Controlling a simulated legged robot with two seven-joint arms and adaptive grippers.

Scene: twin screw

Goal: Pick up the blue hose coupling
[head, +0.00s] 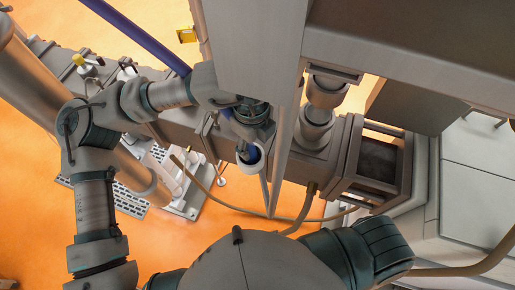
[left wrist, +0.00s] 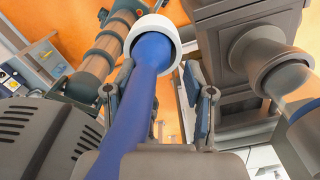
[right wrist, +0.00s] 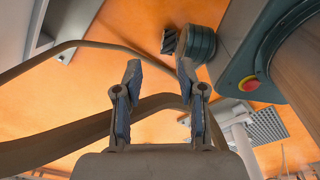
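The blue hose coupling shows in the left wrist view as a blue tube (left wrist: 140,95) with a white collar (left wrist: 155,22) at its far end. In the head view its white-rimmed end (head: 250,155) shows just below my left gripper (head: 251,128). In the left wrist view my left gripper (left wrist: 160,85) is open, with one finger on each side of the blue tube. Whether a finger touches the tube is unclear. My right gripper (right wrist: 160,72) is open and empty in the right wrist view; the head view does not show it.
A long grey beam machine (head: 180,125) crosses the orange floor. A vertical grey panel (head: 252,45) stands close beside my left gripper. A brown hose (head: 235,207) loops below it, and a brown hose (right wrist: 150,105) passes behind my right fingers. A blue pole (head: 140,35) runs at upper left.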

